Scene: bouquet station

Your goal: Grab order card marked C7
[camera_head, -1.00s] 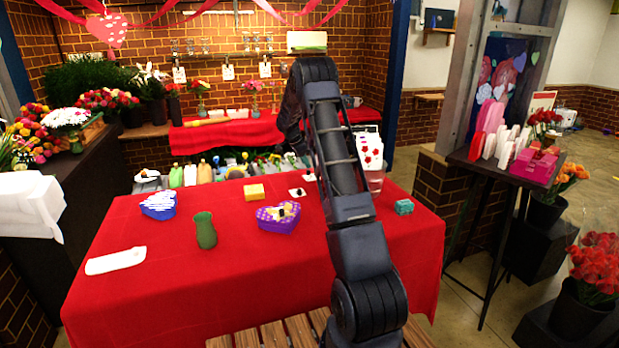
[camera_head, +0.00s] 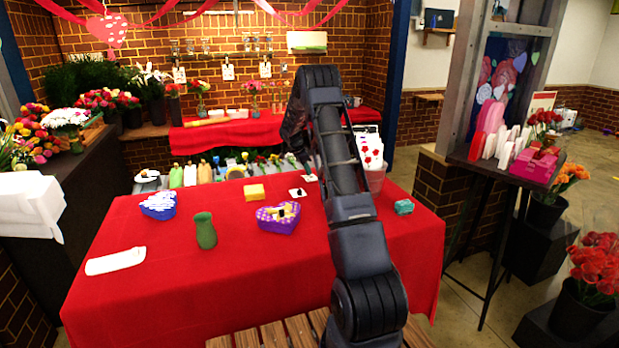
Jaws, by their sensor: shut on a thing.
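Two small white cards lie at the far side of the red-covered table (camera_head: 165,283). The nearer card (camera_head: 297,192) has a dark mark on it and lies apart from my arm. The farther card (camera_head: 310,178) is just left of my upper arm link. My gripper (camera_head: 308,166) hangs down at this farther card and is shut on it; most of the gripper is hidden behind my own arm. Both cards are too small for me to read C7 or any other marking.
A purple heart box (camera_head: 278,220), a yellow block (camera_head: 254,192), a green vase (camera_head: 204,231), a blue heart box (camera_head: 159,206) and a teal box (camera_head: 404,207) stand on the table. The table's front is mostly clear.

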